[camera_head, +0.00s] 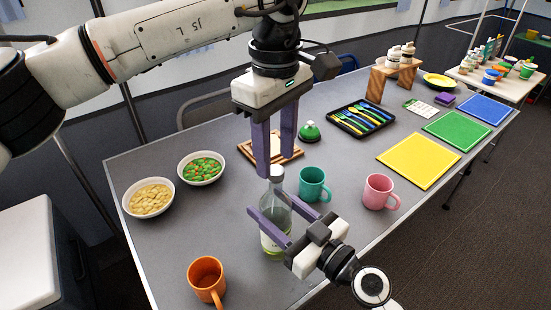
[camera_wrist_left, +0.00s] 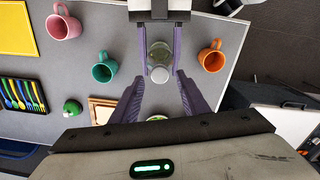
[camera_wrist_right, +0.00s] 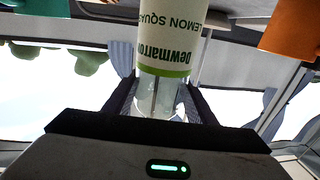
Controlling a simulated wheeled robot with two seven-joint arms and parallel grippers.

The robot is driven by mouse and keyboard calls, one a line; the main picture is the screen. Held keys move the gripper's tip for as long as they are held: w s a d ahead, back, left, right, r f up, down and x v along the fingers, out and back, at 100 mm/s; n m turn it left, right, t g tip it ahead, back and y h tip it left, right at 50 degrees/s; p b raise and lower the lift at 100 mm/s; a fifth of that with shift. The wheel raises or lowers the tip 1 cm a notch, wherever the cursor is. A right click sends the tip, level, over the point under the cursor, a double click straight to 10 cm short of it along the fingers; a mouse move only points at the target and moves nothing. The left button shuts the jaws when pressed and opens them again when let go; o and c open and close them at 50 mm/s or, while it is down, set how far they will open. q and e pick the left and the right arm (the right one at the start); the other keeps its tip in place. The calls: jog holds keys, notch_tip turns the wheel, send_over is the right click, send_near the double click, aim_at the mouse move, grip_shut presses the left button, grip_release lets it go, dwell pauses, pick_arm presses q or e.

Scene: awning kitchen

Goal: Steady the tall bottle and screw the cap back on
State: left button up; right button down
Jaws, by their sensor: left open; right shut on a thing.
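My right gripper (camera_head: 270,203) is shut on the bottle's upper body from the near side. My left gripper (camera_head: 275,166) points down from above, open, its fingers on either side of the cap with gaps visible.
A teal mug (camera_head: 313,185) and a pink mug (camera_head: 379,192) stand right of the bottle, an orange mug (camera_head: 206,281) front left. Two bowls (camera_head: 149,197) are at left. A wooden board (camera_head: 250,151), a green-topped object (camera_head: 309,132) and a cutlery tray (camera_head: 362,119) lie behind.

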pick_arm(q)
notch_tip(320, 180, up, 2)
jog(key=shift+r, duration=0.1)
jog(key=shift+c, duration=0.3)
jog(key=n, duration=0.3)
jog(key=shift+r+n, duration=0.35)
jog(key=shift+n, duration=0.05)
jog(key=n, duration=0.4)
jog(key=shift+r, duration=0.35)
jog(key=n, duration=0.3)
jog(key=r+n, duration=0.1)
jog(key=n, duration=0.2)
jog(key=shift+r+n, duration=0.1)
jog(key=shift+n, duration=0.2)
jog(key=n, duration=0.2)
jog(key=r+n, duration=0.1)
jog(key=n, duration=0.2)
jog(key=shift+f, duration=0.1)
jog(key=shift+f, duration=4)
